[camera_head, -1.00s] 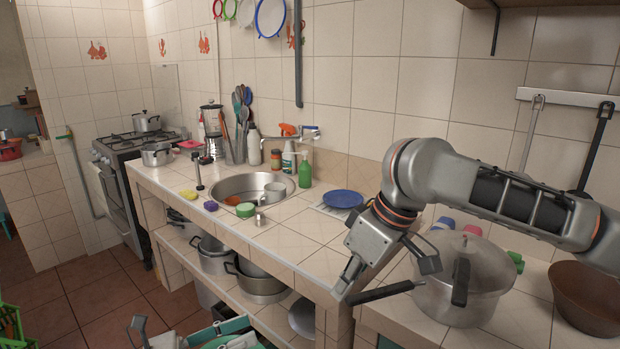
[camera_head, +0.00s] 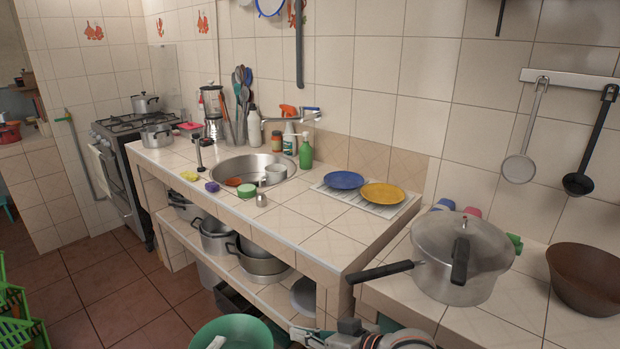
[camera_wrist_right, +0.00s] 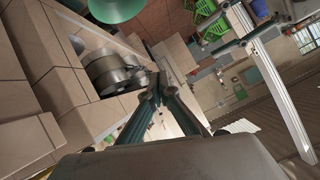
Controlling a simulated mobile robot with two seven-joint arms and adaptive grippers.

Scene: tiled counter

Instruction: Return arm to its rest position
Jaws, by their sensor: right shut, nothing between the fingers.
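My right arm is low at the bottom edge of the head view, in front of the counter. My right gripper (camera_head: 300,333) shows only in part there, beside the green basin. In the right wrist view the fingers of my right gripper (camera_wrist_right: 156,84) meet at their tips, shut with nothing between them. My left gripper is not in the head view now.
The tiled counter (camera_head: 300,228) holds a sink (camera_head: 254,166), a blue plate (camera_head: 343,180) and a yellow plate (camera_head: 382,194). A pressure cooker (camera_head: 480,260) and brown bowl (camera_head: 585,282) stand at right. Pots fill the lower shelf; a green basin (camera_head: 262,325) is below.

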